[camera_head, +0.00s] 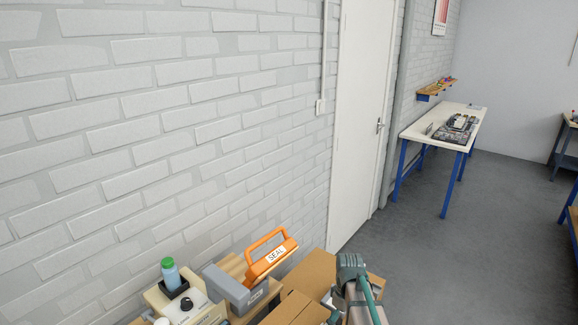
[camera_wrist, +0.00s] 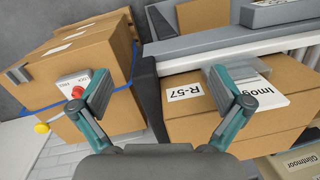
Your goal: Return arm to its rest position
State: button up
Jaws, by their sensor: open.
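My gripper (camera_wrist: 160,85) is open in the wrist view, with its two teal and grey fingers spread wide. No object is held between the fingers. The right finger overlaps a cardboard box (camera_wrist: 270,75) with white labels reading "R-57" and "Imog...", the rest of the word being cut off. I cannot tell whether the finger touches it. The left finger overlaps stacked cardboard boxes (camera_wrist: 85,45). In the head view, a teal and grey part of my arm shows low in the picture, in front of cardboard boxes (camera_head: 312,270).
An orange "SEAL" tool (camera_head: 270,255), a grey device (camera_head: 235,288) and a green-capped bottle (camera_head: 171,272) stand beside the boxes along the brick wall. A white-topped workbench (camera_head: 420,128) stands farther back. A red button (camera_wrist: 77,91) shows at wrist-view left.

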jog(key=s+f+m+g, duration=0.3)
jog(key=s+f+m, duration=0.1)
jog(key=s+f, duration=1.5)
jog(key=s+f+m+g, duration=0.1)
jog(key=s+f+m, duration=0.15)
jog(key=s, duration=0.95)
jog(key=s+f+m+g, duration=0.15)
jog(key=s+f, duration=0.25)
jog(key=s, duration=0.7)
notch_tip(320, 180, down, 9)
jog(key=b, duration=0.8)
jog(key=shift+w, duration=0.45)
